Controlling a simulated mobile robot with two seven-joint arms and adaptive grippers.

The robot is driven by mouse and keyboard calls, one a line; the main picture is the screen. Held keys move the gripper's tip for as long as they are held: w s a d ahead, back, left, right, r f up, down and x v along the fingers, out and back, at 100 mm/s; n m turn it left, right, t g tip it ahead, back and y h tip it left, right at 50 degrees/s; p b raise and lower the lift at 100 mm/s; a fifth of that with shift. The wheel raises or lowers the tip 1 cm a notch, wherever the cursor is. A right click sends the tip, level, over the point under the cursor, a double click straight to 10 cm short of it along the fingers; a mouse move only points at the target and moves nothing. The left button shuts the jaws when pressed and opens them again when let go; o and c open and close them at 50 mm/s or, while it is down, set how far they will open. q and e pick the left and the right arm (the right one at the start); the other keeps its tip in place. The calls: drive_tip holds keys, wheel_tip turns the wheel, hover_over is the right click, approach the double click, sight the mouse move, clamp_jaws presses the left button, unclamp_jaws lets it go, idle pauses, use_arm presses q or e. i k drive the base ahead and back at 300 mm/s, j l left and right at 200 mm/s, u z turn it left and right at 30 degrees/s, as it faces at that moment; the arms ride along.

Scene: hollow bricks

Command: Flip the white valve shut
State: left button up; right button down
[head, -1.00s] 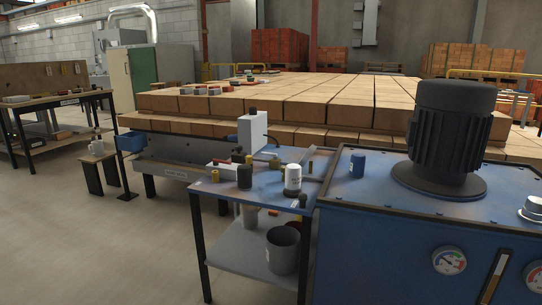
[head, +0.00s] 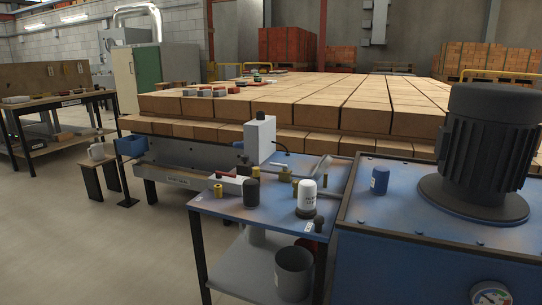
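A blue-topped work table (head: 235,208) with small parts on it stands in front of me. A pale, lever-like handle (head: 321,168) slants up at the table's back right. A second small pale lever (head: 279,167) sits left of it, near brass-coloured fittings (head: 284,175). I cannot tell for certain which of them is the white valve, or whether it is open or shut. Neither of my grippers is in view.
A white canister (head: 307,194) and a dark cylinder (head: 252,192) stand on the table. A white box (head: 259,140) rises behind them. A grey bucket (head: 294,272) is on the lower shelf. A blue machine with a dark motor (head: 483,150) blocks the right. Floor at left (head: 90,240) is clear.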

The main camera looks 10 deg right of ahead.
sight(286, 167)
drive_tip(key=i+j, duration=0.4)
drive_tip(key=i, duration=0.15)
drive_tip(key=i+j, duration=0.4)
drive_tip(key=i, duration=0.15)
drive_tip(key=i+j, duration=0.2)
drive_tip(key=j, duration=0.2)
drive_tip(key=i+j, duration=0.15)
drive_tip(key=j, duration=0.25)
drive_tip(key=i+j, duration=0.2)
drive_tip(key=j, duration=0.2)
drive_tip(key=i+j, duration=0.2)
drive_tip(key=j, duration=0.15)
drive_tip(key=i+j+z, duration=0.1)
drive_tip(key=j, duration=0.3)
drive_tip(key=i, duration=0.05)
